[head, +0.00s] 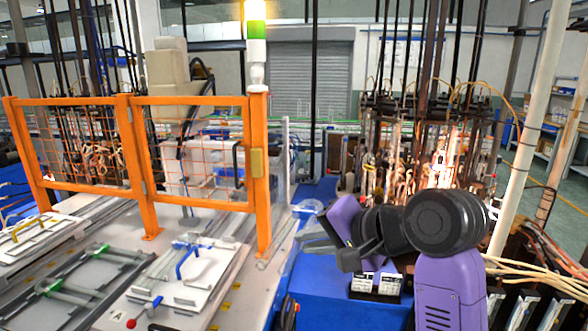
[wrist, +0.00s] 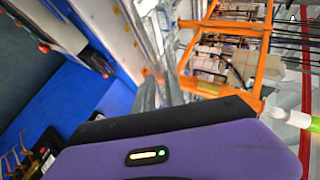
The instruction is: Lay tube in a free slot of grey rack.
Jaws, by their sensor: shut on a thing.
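My gripper (head: 318,238) shows in the head view as grey fingers pointing left from my purple and black wrist, above the blue surface. It is small and partly hidden by the wrist. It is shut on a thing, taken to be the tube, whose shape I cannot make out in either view. In the wrist view my purple housing fills the lower middle and hides most of what lies in front of it. I cannot pick out the grey rack or its slots with certainty in either view.
A blue surface (head: 328,300) lies under my arm, with a small black box with white labels (head: 376,287) on it. An orange mesh fence (head: 200,100) stands at left behind a bench with metal plates and handles (head: 180,285). Cables and poles crowd the right.

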